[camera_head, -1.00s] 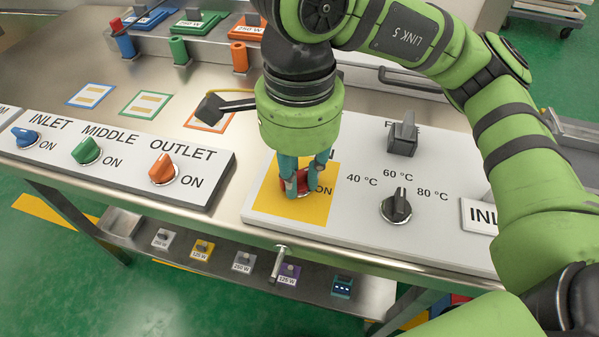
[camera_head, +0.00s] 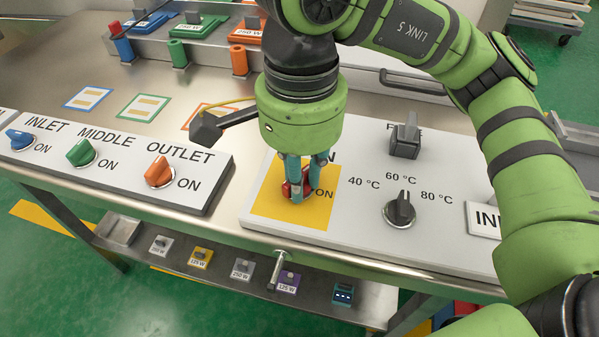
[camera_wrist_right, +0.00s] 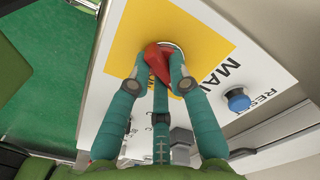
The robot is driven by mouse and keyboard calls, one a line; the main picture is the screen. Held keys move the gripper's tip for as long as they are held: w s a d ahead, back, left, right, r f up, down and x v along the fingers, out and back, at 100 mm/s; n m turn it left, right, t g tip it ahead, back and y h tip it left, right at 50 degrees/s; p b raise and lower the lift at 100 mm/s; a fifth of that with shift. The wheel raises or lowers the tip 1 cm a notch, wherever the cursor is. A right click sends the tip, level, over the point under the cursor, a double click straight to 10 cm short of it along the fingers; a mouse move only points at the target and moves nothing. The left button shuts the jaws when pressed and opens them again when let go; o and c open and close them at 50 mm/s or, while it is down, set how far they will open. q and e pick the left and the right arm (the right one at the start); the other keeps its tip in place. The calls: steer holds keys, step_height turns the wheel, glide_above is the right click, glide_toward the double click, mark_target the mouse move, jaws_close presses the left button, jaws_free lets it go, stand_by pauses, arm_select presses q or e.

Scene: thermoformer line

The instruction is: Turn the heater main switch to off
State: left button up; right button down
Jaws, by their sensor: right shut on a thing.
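The heater main switch is a red knob (camera_head: 305,181) on a yellow square plate (camera_head: 270,205) of the white panel, with ON printed at its right. My right gripper (camera_head: 297,191) comes down on it from above, its teal fingers shut around the knob and hiding much of it. In the right wrist view the red knob (camera_wrist_right: 157,60) sits between the fingertips, its handle tilted, with MAIN printed beside the yellow area. The exact mark it points to is hard to read. My left gripper is not in view.
A black temperature knob (camera_head: 400,210) and a grey knob (camera_head: 405,138) stand on the same panel to the right. A blue reset button (camera_wrist_right: 237,99) shows in the wrist view. Blue, green and orange (camera_head: 159,172) zone knobs are on the left panel.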

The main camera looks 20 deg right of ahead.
steer(key=shift+w+d+n, duration=0.1)
steer(key=shift+d+n, duration=0.05)
steer(key=shift+n, duration=0.55)
steer(key=shift+n+b, duration=0.35)
steer(key=shift+n, duration=1.05)
steer(key=shift+d+n, duration=0.1)
steer(key=shift+n, duration=0.2)
steer(key=c, duration=1.1)
jaws_free()
steer(key=shift+w, duration=0.1)
steer(key=shift+o, duration=0.2)
steer(key=shift+w+d+f, duration=0.1)
steer(key=shift+d, duration=0.05)
